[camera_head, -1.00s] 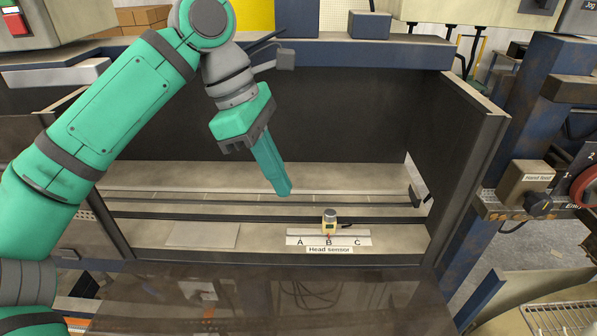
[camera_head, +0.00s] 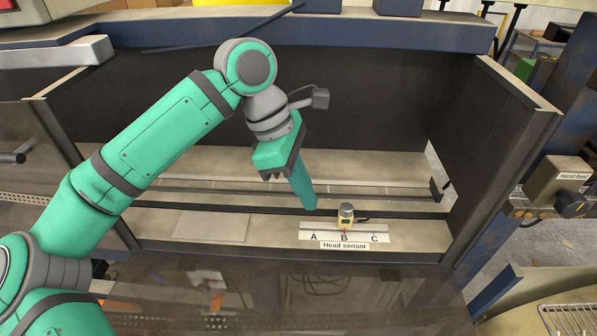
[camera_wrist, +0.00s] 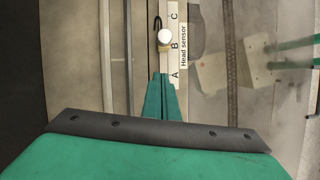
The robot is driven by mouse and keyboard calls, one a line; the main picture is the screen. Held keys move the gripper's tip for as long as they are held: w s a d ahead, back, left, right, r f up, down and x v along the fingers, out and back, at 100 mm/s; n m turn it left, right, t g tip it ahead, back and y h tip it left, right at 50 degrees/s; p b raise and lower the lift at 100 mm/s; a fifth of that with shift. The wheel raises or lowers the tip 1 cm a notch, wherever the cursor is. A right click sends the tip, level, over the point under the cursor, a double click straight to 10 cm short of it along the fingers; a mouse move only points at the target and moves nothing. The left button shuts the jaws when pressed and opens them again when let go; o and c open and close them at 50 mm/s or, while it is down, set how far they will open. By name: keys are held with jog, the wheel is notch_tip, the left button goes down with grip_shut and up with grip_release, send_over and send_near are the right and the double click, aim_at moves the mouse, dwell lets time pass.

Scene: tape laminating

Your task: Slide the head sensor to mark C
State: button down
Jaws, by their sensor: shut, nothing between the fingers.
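Mark C (camera_head: 375,239) is bare, to the right of the sensor. My gripper (camera_head: 309,207) is shut and empty, its fingertips up and left of the sensor, apart from it in the picture. In the wrist view the sensor's white round top (camera_wrist: 165,37) shows near B, beyond my fingertips (camera_wrist: 160,75), which appear near A.
A dark rail (camera_head: 270,197) runs along the recess behind the strip. Dark side panels (camera_head: 490,130) close the recess at the right and left. A flat pale plate (camera_head: 212,224) lies left of the strip. A glossy dark panel (camera_head: 250,285) is in front.

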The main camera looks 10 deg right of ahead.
aim_at(344, 205)
jog(key=d, duration=0.1)
jog(key=s+d, duration=0.1)
jog(key=d, duration=0.1)
jog(key=shift+s+d+r, duration=0.1)
jog(key=shift+s+d, duration=0.2)
jog(key=shift+d, duration=0.15)
jog(key=d, duration=0.2)
jog(key=s+d, duration=0.1)
jog(key=d, duration=0.1)
jog(key=s+d, duration=0.1)
jog(key=d, duration=0.1)
jog(key=shift+d, duration=0.25)
jog(key=a, duration=0.1)
jog(key=w+a, duration=0.1)
jog(key=a, duration=0.1)
jog(key=w+a, duration=0.1)
jog(key=shift+w+a, duration=0.1)
jog(key=shift+a, duration=0.1)
jog(key=v, duration=1)
